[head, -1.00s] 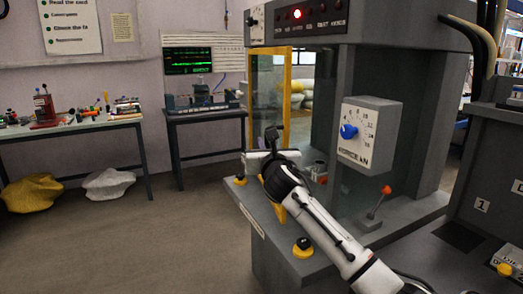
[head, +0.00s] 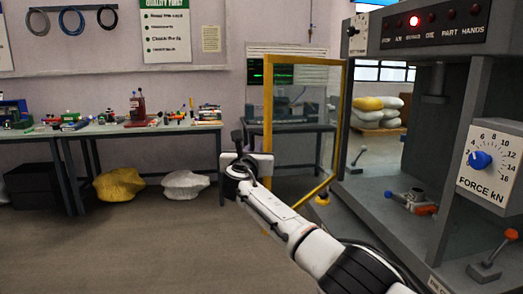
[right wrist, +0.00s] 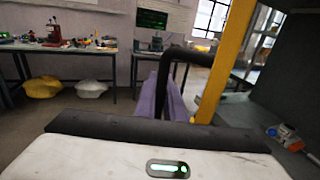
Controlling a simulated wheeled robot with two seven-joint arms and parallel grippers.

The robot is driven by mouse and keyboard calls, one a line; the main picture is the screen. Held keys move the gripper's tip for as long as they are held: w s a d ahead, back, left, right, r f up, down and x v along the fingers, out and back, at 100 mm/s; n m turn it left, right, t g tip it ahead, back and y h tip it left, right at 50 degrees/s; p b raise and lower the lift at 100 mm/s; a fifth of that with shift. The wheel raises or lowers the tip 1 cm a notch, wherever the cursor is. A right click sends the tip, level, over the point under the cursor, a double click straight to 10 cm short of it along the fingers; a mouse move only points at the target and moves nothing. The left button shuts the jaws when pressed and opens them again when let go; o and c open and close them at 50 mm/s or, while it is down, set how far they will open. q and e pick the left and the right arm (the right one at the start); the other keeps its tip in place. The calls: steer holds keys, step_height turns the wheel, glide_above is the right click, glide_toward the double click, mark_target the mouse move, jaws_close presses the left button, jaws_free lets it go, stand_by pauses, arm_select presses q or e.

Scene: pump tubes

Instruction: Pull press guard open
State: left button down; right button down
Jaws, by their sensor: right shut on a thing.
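The press guard (head: 266,125) is a clear panel in a yellow frame. In the head view it stands swung out to the left of the press (head: 455,130), and the press front is open. Its yellow post also shows in the right wrist view (right wrist: 225,65). My right gripper (head: 240,148) is at the guard's left edge, shut on the black guard handle (right wrist: 175,58). The gripper body hides part of the grip. My left gripper is not in view.
The force dial (head: 482,160) is at the right. A workbench (head: 100,130) and yellow and white sacks (head: 120,185) are behind at left. The floor at left is clear.

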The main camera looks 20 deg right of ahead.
steer(key=shift+w+d+r+h, duration=0.1)
steer(key=shift+w+d+h, duration=0.2)
steer(key=shift+d, duration=0.25)
steer(key=c, duration=2)
jaws_free()
steer(key=shift+o, duration=0.7)
steer(key=shift+d, duration=0.2)
steer(key=shift+a, duration=0.4)
steer(key=v, duration=1)
steer(key=shift+s+p, duration=0.15)
steer(key=shift+p, duration=0.25)
steer(key=shift+c, duration=0.4)
